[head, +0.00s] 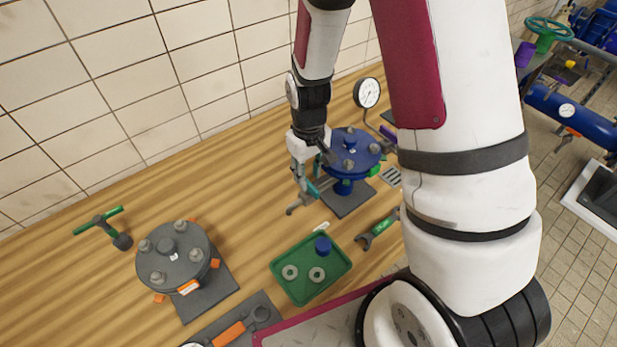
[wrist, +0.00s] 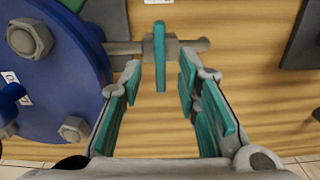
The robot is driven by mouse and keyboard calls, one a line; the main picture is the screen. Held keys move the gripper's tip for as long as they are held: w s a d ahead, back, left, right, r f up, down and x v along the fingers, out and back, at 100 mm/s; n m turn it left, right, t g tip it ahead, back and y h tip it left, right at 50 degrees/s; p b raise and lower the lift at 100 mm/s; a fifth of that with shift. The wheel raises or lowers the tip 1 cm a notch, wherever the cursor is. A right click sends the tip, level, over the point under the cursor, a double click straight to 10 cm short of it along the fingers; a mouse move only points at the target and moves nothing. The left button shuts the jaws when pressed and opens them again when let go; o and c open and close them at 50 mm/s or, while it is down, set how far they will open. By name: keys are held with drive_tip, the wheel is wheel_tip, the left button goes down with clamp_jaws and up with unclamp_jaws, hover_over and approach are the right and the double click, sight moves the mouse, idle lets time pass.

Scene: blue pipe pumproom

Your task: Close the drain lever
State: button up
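The drain lever (wrist: 160,56) is a narrow teal handle on a short grey pipe (wrist: 199,45) that sticks out from the blue flanged vessel (wrist: 62,75). In the wrist view the handle lies across the pipe. Its near end shows between the tips of my gripper (wrist: 160,82), with a gap on each side. My gripper has teal finger pads and is open and empty. In the head view my gripper (head: 306,178) hangs at the left side of the blue vessel (head: 352,147), over the pipe. There it partly hides the lever.
A green tray (head: 290,294) with small parts stands in front. A grey flanged vessel (head: 172,258) and a green T-handle tool (head: 100,223) are at left. A green wrench (head: 377,229) lies right of the tray. A gauge (head: 367,93) stands behind the blue vessel. Bare wood lies left of my gripper.

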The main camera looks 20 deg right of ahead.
sight(309, 182)
wheel_tip(309, 182, up, 9)
drive_tip(key=shift+r, duration=0.2)
idle(0.6)
